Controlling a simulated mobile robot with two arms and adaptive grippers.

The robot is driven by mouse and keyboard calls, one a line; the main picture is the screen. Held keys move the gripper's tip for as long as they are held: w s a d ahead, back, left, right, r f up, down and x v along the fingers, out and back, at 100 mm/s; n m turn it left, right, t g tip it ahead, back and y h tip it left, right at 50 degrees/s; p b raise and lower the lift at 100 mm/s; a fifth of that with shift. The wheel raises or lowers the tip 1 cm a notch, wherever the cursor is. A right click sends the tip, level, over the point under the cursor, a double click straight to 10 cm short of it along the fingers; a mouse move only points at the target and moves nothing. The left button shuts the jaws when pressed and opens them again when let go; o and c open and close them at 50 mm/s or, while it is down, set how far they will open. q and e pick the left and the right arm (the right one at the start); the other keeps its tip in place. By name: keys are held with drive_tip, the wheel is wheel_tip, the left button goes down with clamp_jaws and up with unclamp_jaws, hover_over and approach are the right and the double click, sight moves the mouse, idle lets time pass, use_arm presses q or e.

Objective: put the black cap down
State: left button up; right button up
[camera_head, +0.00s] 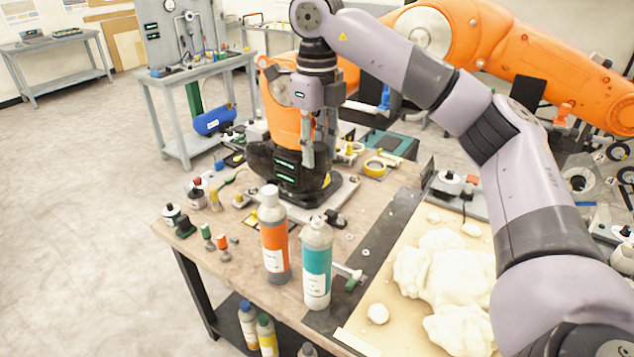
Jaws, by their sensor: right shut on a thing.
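My right gripper (318,154) points down over the wooden workbench (357,217), behind the two bottles and in front of the orange robot's black base. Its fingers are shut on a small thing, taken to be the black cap. The cap itself cannot be made out against the dark base behind the fingers. An orange bottle (274,243) and a teal bottle (317,268), both with pale tops, stand upright at the bench's front. My left gripper is not in view.
White foam lumps (450,285) lie on a tan board (388,328) at the right. Small jars and fittings crowd the bench's left side. A yellow tape roll (375,168) lies behind. The orange robot arm (540,62) spans the upper right. Some bare bench shows right of the bottles.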

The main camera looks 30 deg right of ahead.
sight(318, 146)
drive_tip(key=shift+r+p, duration=0.35)
drive_tip(key=shift+r, duration=2.05)
